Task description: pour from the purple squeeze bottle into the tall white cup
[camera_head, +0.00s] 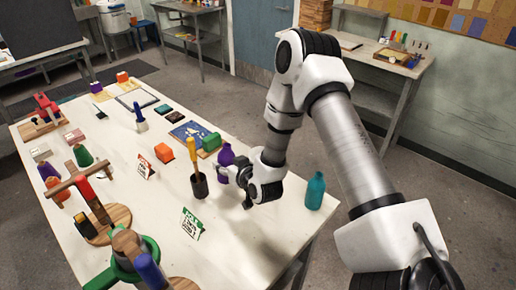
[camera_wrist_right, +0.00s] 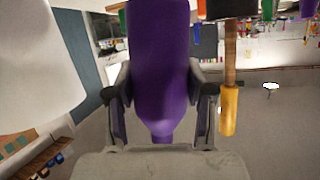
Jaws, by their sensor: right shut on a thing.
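I cannot make out a tall white cup. A large pale shape at the left of the wrist view is unclear. My left gripper is not in view.
A teal bottle (camera_head: 315,191) stands near the table's right edge, right of my gripper. A green-lettered card (camera_head: 191,223) and a wooden stand (camera_head: 104,223) are nearer. The table's front right is bare.

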